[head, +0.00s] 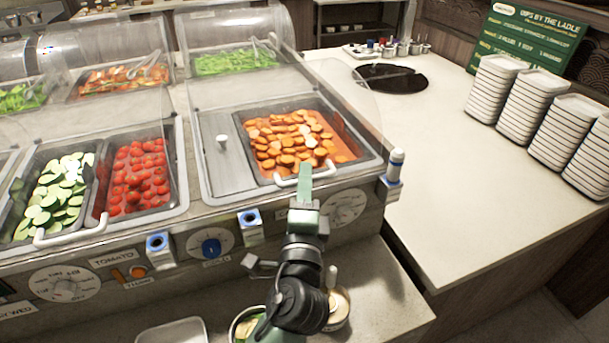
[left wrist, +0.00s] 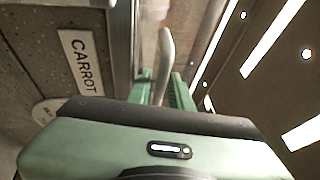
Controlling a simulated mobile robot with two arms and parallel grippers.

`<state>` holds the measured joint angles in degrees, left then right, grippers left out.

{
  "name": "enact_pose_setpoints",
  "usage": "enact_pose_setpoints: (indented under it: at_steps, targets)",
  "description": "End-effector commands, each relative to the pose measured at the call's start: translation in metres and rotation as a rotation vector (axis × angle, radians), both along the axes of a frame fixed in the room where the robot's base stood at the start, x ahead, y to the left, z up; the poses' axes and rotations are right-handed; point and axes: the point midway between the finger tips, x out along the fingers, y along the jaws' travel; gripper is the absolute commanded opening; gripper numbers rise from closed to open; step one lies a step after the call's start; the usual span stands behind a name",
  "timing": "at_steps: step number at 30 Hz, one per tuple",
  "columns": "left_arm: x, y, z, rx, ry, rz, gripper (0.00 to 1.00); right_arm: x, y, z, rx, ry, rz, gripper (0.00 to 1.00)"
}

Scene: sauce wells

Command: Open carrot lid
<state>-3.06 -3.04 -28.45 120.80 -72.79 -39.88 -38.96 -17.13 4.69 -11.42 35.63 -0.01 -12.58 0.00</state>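The carrot well (head: 348,150) holds orange carrot slices in the middle of the head view. Its clear lid (head: 340,92) is down over it, with a white handle (head: 284,183) along the front edge. My right gripper is not in view.
The tomato well (head: 138,178) and its closed lid handle (head: 70,238) are at the left. A white-topped bottle-like post (head: 395,165) stands at the counter's right corner.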

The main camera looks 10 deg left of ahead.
Motion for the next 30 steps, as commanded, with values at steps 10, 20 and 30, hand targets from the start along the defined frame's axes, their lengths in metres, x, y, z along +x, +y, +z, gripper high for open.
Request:
enact_pose_setpoints:
  at_steps: [10,20,30]
  targets:
    - [0.0014,0.0004,-0.0002,0.000,0.000,0.000,0.00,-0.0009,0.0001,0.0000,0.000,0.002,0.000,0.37]
    - [0.0012,0.0004,-0.0008,0.001,0.001,0.000,0.00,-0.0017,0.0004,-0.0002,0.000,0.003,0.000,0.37]
    - [0.0011,0.0003,-0.0014,0.000,0.003,0.000,0.00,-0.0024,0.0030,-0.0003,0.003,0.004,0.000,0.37]
